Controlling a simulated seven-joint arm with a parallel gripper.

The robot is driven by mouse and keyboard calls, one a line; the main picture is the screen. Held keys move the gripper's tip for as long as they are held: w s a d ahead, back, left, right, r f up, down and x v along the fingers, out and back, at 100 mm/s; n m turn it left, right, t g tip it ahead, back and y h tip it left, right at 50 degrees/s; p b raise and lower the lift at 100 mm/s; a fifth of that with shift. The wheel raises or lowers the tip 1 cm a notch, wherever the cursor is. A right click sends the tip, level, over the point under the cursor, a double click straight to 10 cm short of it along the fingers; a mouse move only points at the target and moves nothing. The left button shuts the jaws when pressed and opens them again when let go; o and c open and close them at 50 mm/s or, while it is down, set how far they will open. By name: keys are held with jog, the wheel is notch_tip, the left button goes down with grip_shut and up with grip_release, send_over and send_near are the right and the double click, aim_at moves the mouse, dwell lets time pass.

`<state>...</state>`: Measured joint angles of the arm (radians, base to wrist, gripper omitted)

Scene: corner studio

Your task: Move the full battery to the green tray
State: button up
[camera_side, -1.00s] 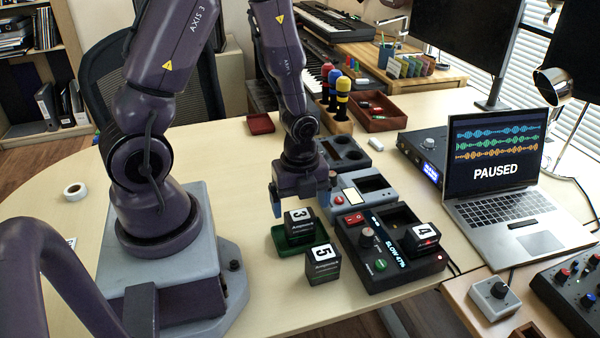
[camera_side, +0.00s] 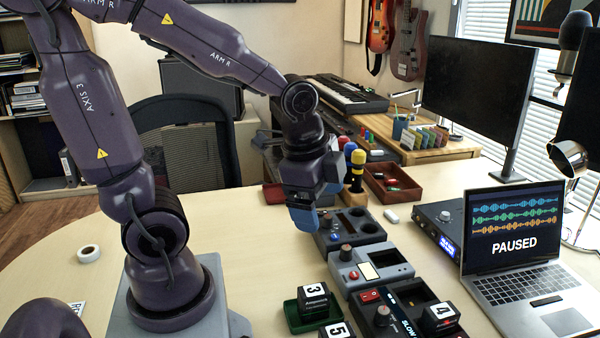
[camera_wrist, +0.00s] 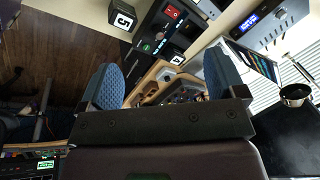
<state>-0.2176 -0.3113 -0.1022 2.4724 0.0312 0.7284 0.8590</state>
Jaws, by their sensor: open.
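Three black cube batteries with white number labels show in the side view. Battery 3 (camera_side: 314,300) sits in the green tray (camera_side: 292,319). Battery 5 (camera_side: 338,331) stands in front of it, partly cut off by the bottom edge. Battery 4 (camera_side: 440,319) sits at the right part of the dark charger (camera_side: 372,310), whose display reads SLOW; the rest is hard to read. I cannot tell which is full. My gripper (camera_side: 306,216) is open and empty, raised and tilted, well behind the batteries. In the wrist view its blue fingers (camera_wrist: 162,84) are apart with nothing between.
A grey device (camera_side: 368,268) with knob and red button stands behind the charger, with a holder with round recesses (camera_side: 352,226) farther back. Colored upright tools and a red-brown box (camera_side: 392,182) stand beyond. A laptop (camera_side: 520,260) is at right.

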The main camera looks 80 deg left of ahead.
jog(key=s+d+r+n+t+h, duration=0.1)
jog(key=s+d+r+n+t, duration=0.1)
jog(key=r+n, duration=0.5)
jog(key=shift+s+d+r+n+t, duration=0.4)
jog(key=shift+s+d+n, duration=0.25)
jog(key=shift+s+n, duration=0.4)
